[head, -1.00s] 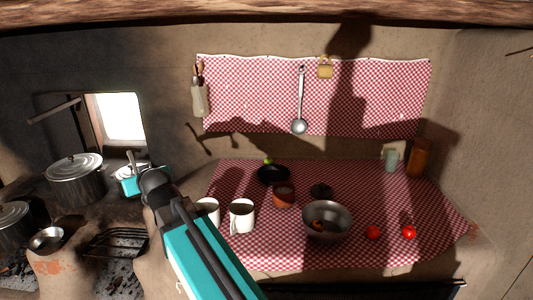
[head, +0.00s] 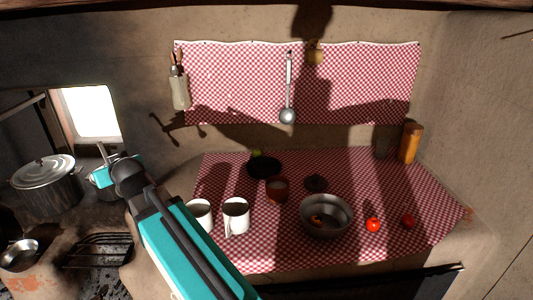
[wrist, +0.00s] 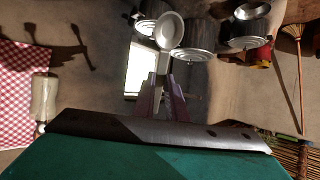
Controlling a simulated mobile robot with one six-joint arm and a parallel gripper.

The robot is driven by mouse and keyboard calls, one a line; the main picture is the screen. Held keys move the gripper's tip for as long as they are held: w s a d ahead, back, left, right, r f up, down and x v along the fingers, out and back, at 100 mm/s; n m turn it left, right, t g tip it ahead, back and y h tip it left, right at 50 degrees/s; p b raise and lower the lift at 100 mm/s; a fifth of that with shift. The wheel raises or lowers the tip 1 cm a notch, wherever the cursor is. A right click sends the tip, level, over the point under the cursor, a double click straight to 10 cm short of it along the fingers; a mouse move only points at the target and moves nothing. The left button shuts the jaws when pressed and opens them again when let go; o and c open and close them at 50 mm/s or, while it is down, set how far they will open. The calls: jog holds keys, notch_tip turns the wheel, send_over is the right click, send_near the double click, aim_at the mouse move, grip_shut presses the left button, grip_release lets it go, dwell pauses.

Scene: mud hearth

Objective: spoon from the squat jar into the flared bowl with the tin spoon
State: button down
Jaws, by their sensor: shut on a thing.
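My gripper (wrist: 165,103) is shut on the handle of the tin spoon (wrist: 169,32) in the wrist view; the spoon's pale bowl points away from the fingers and looks empty. In the head view my gripper (head: 104,174) is at the left, in front of the window, with the spoon (head: 102,153) rising from it. The squat jar appears to be the small brown pot (head: 277,189) on the checked cloth, open at the top. The flared bowl appears to be the wide metal bowl (head: 326,224), right and nearer, with something orange inside. Both are well right of my gripper.
Two white mugs (head: 236,216) stand left of the bowl. A dark lid (head: 315,183) and a black pan (head: 264,167) lie behind. Red tomatoes (head: 373,225) sit at the right. Lidded pots (head: 47,177) stand at the left. A ladle (head: 288,114) hangs on the wall.

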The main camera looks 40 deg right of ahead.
jog(key=s+d+f+n+g+y+p, duration=0.1)
jog(key=s+d+f+p, duration=0.15)
jog(key=d, duration=0.55)
jog(key=s+d+f+p, duration=0.1)
jog(key=d+p, duration=0.2)
jog(key=d, duration=0.6)
jog(key=s+d+f+n+g+y+p, duration=0.1)
jog(key=s+d+f+p, duration=0.1)
jog(key=d, duration=0.6)
jog(key=s+d+r+n+g+y+p, duration=0.2)
jog(key=s+d+p, duration=0.5)
jog(key=s+d, duration=1)
jog(key=d+n+g+y, duration=0.1)
jog(key=d+n+g, duration=0.1)
jog(key=d+n, duration=0.1)
jog(key=shift+s+p, duration=0.2)
jog(key=shift+p, duration=0.15)
